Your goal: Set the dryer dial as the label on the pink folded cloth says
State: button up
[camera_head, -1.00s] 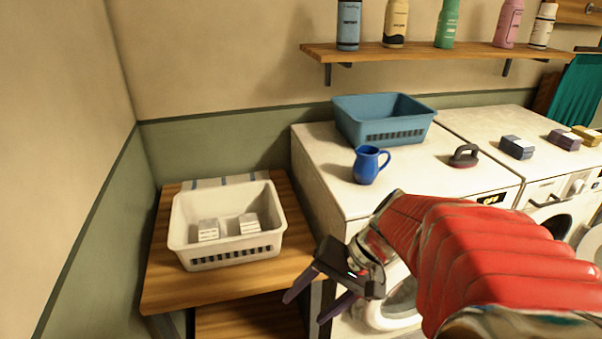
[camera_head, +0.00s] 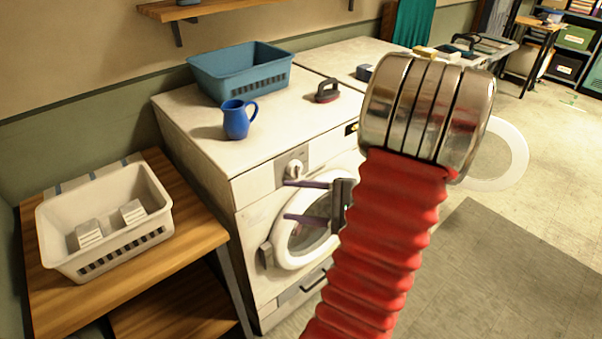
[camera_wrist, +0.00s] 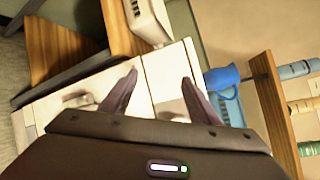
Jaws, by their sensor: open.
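A white round dial (camera_head: 293,169) sits on a grey plate on the front panel of the nearer white machine (camera_head: 250,190), which has a round door. I cannot tell from its markings whether this machine is the dryer. My gripper (camera_head: 287,200) is open and empty in front of this machine, its fingers appearing just below the dial. In the wrist view my open gripper (camera_wrist: 159,76) points at the machine's white surfaces.
On the nearer machine stand a blue basket (camera_head: 240,84), a blue jug (camera_head: 237,121) and a dark iron-like object (camera_head: 327,91). A white basket (camera_head: 62,241) with pale blocks stands on a wooden table (camera_head: 205,231) at left. The floor at right is open.

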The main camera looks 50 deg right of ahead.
aim_at(300, 172)
jog(key=s+d+f+m+t+h, duration=0.2)
jog(key=s+d+m+h, duration=0.2)
jog(key=s+d, duration=0.3)
jog(key=d+h, duration=0.1)
jog(key=d, duration=0.2)
jog(key=shift+s+m+t+h, duration=0.3)
jog(key=shift+m+h, duration=0.1)
jog(key=shift+d, duration=0.1)
jog(key=w, duration=0.9)
jog(key=w+d, duration=0.1)
jog(key=w, duration=0.3)
jog(key=shift+w, duration=0.4)
jog(key=shift+c, duration=0.3)
jog(key=c, duration=1)
